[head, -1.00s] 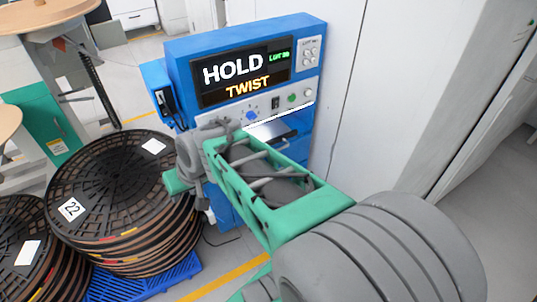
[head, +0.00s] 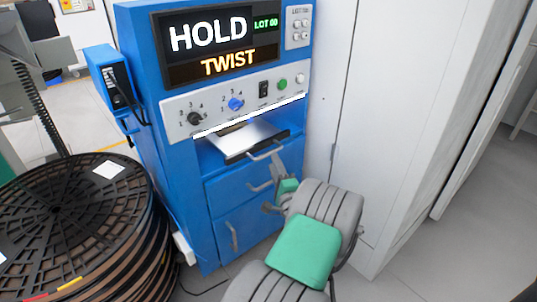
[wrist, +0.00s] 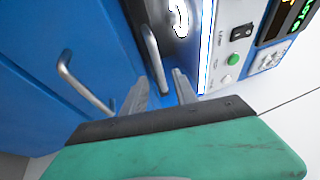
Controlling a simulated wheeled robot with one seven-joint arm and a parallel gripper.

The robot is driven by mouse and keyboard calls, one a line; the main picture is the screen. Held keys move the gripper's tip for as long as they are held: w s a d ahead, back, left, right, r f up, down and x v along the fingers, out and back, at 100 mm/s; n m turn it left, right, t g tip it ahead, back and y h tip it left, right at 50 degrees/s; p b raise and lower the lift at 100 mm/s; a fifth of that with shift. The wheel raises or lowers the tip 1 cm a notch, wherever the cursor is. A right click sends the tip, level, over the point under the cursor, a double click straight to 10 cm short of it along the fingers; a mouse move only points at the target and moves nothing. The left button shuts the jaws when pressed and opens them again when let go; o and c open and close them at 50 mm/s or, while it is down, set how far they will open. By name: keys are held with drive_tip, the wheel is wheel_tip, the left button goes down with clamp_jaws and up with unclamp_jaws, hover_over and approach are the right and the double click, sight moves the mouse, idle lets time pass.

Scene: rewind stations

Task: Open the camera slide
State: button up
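The camera slide (head: 240,137) is a pale, shiny plate with a dark front edge in the slot of the blue machine, under the control panel. Its bar handle (head: 265,151) sticks out at the front; in the wrist view this handle (wrist: 154,58) lies in line with the gap between my fingertips. My gripper (head: 273,171) is in front of the slide and the drawer below. The wrist view shows my gripper (wrist: 161,76) open, with one grey finger on each side of the handle's near end. I cannot tell whether the fingers touch it.
A blue drawer with a handle (head: 260,187) and a lower door with a handle (head: 234,238) sit below the slide. Stacked black reels (head: 75,215) stand at left. A white cabinet (head: 395,130) stands close on the right. The screen (head: 222,45) reads HOLD TWIST.

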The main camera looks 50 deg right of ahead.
sight(270, 152)
drive_tip(key=x, duration=0.5)
drive_tip(key=shift+w+d+b, duration=0.1)
drive_tip(key=shift+w+b, duration=0.2)
drive_tip(key=shift+b, duration=0.05)
drive_tip(key=shift+c, duration=0.5)
clamp_jaws()
idle(0.5)
